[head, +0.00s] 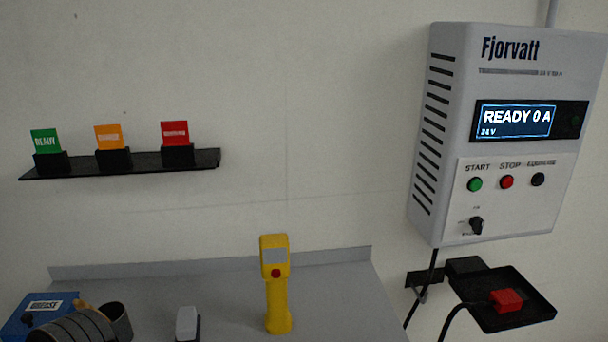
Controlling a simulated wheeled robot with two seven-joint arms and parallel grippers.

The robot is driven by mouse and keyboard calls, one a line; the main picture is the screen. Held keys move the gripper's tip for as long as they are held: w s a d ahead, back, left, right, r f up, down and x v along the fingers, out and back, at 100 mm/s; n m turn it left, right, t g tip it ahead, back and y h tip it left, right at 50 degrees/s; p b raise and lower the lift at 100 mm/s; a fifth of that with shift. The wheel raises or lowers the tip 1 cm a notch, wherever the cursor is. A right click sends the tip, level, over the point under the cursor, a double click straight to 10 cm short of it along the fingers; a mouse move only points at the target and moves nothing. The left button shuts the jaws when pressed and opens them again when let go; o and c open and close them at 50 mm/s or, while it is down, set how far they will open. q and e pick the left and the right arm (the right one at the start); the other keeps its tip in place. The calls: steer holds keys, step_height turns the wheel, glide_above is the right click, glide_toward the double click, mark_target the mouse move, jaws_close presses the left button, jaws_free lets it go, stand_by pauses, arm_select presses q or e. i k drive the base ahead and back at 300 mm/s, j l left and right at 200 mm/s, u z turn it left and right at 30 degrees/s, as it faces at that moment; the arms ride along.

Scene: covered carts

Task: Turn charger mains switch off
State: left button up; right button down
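The charger (530,100) is a light grey Fjorvatt box on the wall at the right of the head view. Its lit display (516,120) reads READY 0 A and 24 V. Below it are a green START button (475,184), a red STOP button (507,182) and a black third button (538,180). A black rotary knob (476,226) sits lower left on the panel, with small labels too blurred to read. I see no separate labelled mains switch; the charger's far sides are hidden. Neither of my grippers shows.
A black tray (540,307) under the charger holds a red connector (506,300) with a black cable. The grey bench (230,290) carries a yellow handheld meter (277,285) and a blue grease box (40,312). A black shelf (205,160) holds coloured tags.

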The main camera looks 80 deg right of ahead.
mark_target(477, 223)
steer(key=z, duration=3.8)
